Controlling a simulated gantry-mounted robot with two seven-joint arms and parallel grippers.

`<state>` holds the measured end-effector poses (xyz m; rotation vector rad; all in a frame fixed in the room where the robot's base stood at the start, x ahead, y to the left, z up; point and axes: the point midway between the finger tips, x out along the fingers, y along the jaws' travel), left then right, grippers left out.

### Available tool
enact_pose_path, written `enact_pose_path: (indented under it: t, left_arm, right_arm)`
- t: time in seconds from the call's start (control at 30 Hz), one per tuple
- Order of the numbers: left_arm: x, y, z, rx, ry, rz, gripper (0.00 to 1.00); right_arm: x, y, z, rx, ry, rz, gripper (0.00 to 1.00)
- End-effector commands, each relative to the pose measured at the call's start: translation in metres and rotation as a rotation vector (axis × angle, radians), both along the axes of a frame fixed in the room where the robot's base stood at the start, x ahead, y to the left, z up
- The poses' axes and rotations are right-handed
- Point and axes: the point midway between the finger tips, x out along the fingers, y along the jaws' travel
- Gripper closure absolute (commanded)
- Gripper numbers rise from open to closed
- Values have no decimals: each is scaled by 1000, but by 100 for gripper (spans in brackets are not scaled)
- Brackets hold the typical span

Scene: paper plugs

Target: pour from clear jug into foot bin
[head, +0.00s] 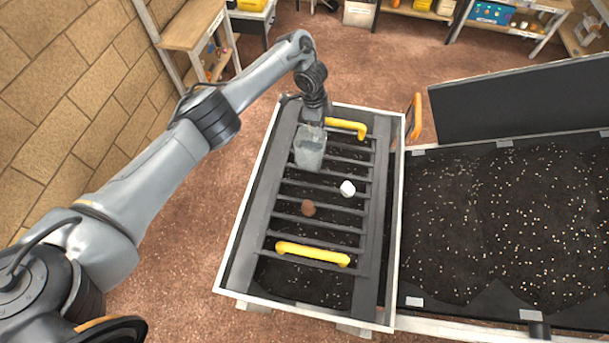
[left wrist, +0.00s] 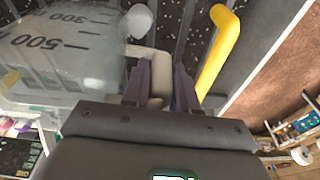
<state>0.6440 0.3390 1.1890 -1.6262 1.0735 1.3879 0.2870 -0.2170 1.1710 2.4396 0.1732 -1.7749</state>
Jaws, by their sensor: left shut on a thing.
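The clear jug (head: 309,154) hangs below my left gripper (head: 314,121) over the far part of a slatted grille. My left gripper in the left wrist view (left wrist: 161,80) is shut on the pale jug handle (left wrist: 152,62). The jug's wall with its 300 and 500 marks (left wrist: 50,40) fills the upper left there. I cannot tell what is in the jug, or its exact tilt. The pale-rimmed bin (head: 240,232) under the grille holds dark soil; I cannot tell whether it is the foot bin. My right gripper is not in view.
The grille has a far yellow handle (head: 347,128) and a near one (head: 313,253). A white lump (head: 348,188) and a brown lump (head: 308,208) are on it. A wide soil bed (head: 480,220) with pale specks lies to the right. A brick wall (head: 70,90) is at left.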

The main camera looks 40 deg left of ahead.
Motion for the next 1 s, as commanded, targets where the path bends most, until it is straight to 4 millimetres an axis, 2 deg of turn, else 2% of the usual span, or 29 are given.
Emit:
enact_pose_path:
  t: [0.43, 0.83, 1.0]
  left_arm:
    - [0, 1, 2, -5, 13, 3, 100]
    - [0, 1, 35, -5, 12, 3, 100]
    - [-1, 2, 40, -4, 12, 3, 100]
  right_arm:
    - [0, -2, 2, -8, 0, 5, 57]
    - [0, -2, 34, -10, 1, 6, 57]
    - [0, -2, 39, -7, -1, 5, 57]
